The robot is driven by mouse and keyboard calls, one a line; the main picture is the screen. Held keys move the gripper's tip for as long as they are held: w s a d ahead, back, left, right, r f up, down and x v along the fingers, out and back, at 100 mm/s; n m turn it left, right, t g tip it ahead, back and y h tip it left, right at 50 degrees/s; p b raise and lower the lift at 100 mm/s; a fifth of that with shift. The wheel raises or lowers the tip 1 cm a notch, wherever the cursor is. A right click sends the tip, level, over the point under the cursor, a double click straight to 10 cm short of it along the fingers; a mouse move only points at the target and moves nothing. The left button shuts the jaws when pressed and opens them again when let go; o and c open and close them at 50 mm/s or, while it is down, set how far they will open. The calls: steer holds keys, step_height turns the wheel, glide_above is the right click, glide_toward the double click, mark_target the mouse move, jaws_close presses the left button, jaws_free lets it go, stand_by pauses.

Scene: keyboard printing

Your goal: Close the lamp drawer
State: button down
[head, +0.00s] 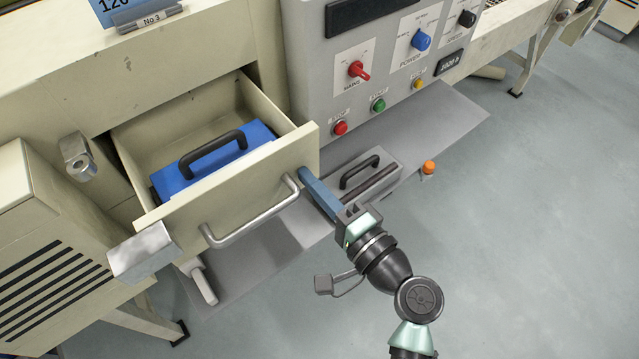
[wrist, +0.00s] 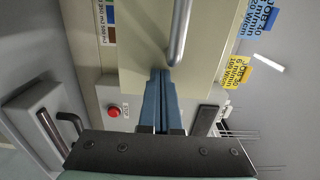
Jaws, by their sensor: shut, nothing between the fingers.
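The cream lamp drawer (head: 235,205) is pulled out from the machine in the head view. A blue block with a black handle (head: 215,165) lies inside it. A bent metal handle (head: 250,222) is on the drawer front. My gripper (head: 306,175) is shut and empty, its blue fingers pointing at the right end of the drawer front. In the wrist view the fingertips (wrist: 160,74) are at the edge of the cream front panel (wrist: 140,45), near the end of the metal handle (wrist: 180,30). I cannot tell whether they touch it.
A control panel with a red knob (head: 358,70) and a red button (head: 340,128) stands right of the drawer. A grey lid with a black handle (head: 360,171) lies below it. A metal bracket (head: 142,252) is near the drawer's left end. Open floor (head: 520,230) lies at right.

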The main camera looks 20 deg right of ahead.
mark_target(256, 121)
steer(key=b+x, duration=0.4)
steer(key=x, duration=1.2)
steer(key=shift+w+a+f, duration=0.1)
steer(key=shift+w, duration=0.15)
steer(key=shift+w+a, duration=0.1)
steer(key=shift+w, duration=0.2)
steer(key=shift+r, duration=0.3)
steer(key=shift+w+a+r, duration=0.1)
